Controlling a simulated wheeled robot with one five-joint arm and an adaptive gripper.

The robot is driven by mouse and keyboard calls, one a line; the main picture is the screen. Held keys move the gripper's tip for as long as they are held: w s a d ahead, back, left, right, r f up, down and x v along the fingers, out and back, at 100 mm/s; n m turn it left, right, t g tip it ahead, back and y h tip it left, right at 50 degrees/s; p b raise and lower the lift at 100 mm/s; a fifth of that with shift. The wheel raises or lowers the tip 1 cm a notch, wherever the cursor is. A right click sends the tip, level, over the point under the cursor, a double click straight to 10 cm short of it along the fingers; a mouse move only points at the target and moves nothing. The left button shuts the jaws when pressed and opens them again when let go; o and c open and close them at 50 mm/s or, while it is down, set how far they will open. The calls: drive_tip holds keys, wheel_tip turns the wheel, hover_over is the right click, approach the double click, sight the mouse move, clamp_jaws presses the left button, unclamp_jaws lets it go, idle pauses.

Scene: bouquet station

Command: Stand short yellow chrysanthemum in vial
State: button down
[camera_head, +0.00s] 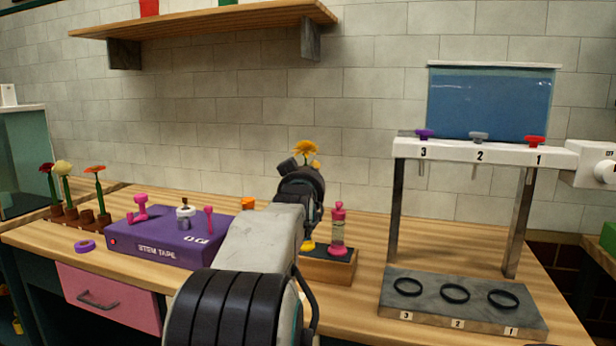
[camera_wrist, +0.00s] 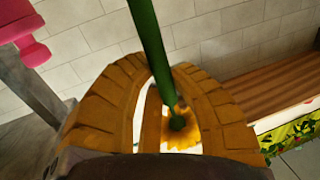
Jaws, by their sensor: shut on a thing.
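A yellow chrysanthemum (camera_head: 305,147) shows just above the end of my arm in the head view. In the wrist view its green stem (camera_wrist: 150,40) runs between my yellow fingers, and its yellow bloom (camera_wrist: 188,130) shows behind them. My gripper (camera_wrist: 155,68) is shut on the stem; in the head view (camera_head: 315,164) it is mostly hidden by my wrist. A clear vessel with pink ends (camera_head: 338,231), possibly the vial, stands upright on a wooden block (camera_head: 330,268) just right of my arm. A small yellow thing (camera_head: 308,246) beside it is partly hidden.
A purple stem tape box (camera_head: 160,250) with pink fittings lies to the left. Flowers stand in a wooden rack (camera_head: 75,215) at far left. A numbered dispenser stand (camera_head: 480,152) with ringed base (camera_head: 460,318) is at right. A shelf (camera_head: 220,18) hangs above.

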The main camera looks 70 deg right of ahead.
drive_tip(key=shift+f, duration=0.15)
drive_tip(key=shift+c, duration=2.2)
unclamp_jaws()
drive_tip(key=shift+a, duration=0.1)
drive_tip(key=b+v, duration=0.5)
drive_tip(key=v, duration=0.4)
idle(0.6)
